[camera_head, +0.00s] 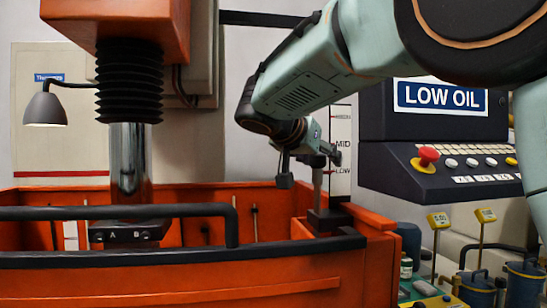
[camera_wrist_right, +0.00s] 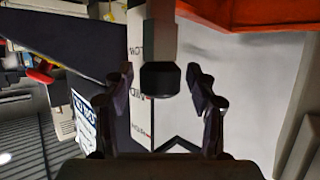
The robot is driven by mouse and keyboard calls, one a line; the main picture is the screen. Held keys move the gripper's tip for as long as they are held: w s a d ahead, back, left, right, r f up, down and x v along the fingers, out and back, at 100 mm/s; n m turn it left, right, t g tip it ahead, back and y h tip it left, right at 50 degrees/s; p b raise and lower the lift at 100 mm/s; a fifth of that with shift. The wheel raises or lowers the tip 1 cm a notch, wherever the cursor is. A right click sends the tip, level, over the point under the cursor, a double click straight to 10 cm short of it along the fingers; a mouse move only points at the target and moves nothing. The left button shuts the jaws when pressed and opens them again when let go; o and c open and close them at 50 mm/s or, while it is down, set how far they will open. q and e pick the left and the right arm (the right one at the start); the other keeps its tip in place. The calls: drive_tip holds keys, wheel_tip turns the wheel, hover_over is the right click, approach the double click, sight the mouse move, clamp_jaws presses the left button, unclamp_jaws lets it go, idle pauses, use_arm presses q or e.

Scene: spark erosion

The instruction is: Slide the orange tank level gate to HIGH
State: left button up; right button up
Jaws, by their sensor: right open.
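The orange tank (camera_head: 190,280) fills the lower left of the head view. At its right corner a slim grey gate post (camera_head: 317,187) rises from a black block. Behind it stands a white scale (camera_head: 341,125) marked HIGH, MID and LOW from top to bottom. My right gripper (camera_head: 311,164) is at the post's top, near LOW. In the right wrist view, my right gripper (camera_wrist_right: 162,80) is open, with a finger on either side of the gate's black knob (camera_wrist_right: 160,78). Gaps show between knob and fingers. My left gripper is not in view.
A dark console (camera_head: 435,170) with a LOW OIL screen (camera_head: 440,97) and red button (camera_head: 428,155) stands right of the scale. A black rail (camera_head: 120,212) runs along the tank front. A steel column (camera_head: 129,165) hangs over the tank.

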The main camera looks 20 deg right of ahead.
drive_tip(key=shift+s+a+r, duration=0.3)
drive_tip(key=shift+s, duration=0.05)
drive_tip(key=shift+s+a+r, duration=0.15)
drive_tip(key=shift+s+a, duration=0.05)
drive_tip(key=shift+a, duration=0.15)
drive_tip(key=shift+c, duration=0.4)
drive_tip(key=shift+x, duration=0.85)
drive_tip(key=c, duration=0.4)
drive_tip(key=shift+a, duration=0.1)
drive_tip(key=c, duration=0.4)
clamp_jaws()
drive_tip(key=shift+r, duration=0.1)
